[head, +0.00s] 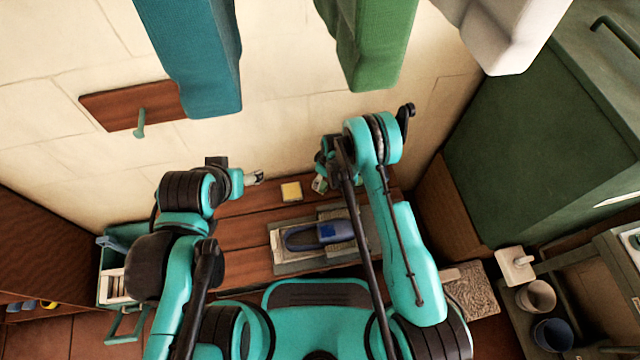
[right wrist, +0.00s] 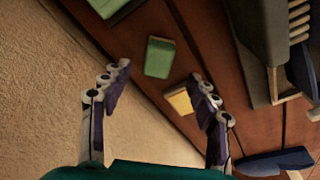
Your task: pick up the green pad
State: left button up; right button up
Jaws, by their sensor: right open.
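The green pad (right wrist: 160,57) is a small flat block lying on the brown wooden counter in the right wrist view, just beyond my fingertips. In the head view it is mostly hidden by my right gripper (head: 322,172). In the right wrist view my right gripper (right wrist: 157,88) is open, its fingers spread wide, with nothing between them. A yellow sponge (head: 291,192) lies beside the pad; it also shows near the right finger in the right wrist view (right wrist: 178,100). My left gripper (head: 252,178) is over the counter to the left; its fingers are too small to read.
A tray (head: 283,267) with a blue-handled brush (head: 318,236) lies in front on the counter (head: 235,230). The wall (head: 285,120) is close behind. Teal (head: 195,50) and green (head: 372,45) cloths hang above. Another green item (right wrist: 112,7) is cut off at the right wrist view's top.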

notch_tip(320, 180, down, 2)
jog(key=shift+w+a+f+b, duration=0.1)
jog(key=shift+a+b, duration=0.05)
jog(key=shift+b, duration=0.25)
jog(key=f+b, duration=0.2)
jog(key=f, duration=0.3)
jog(key=shift+w+a+b, duration=0.35)
jog(key=shift+w+b, duration=0.05)
jog(key=shift+c, duration=1)
jog(key=c, duration=1)
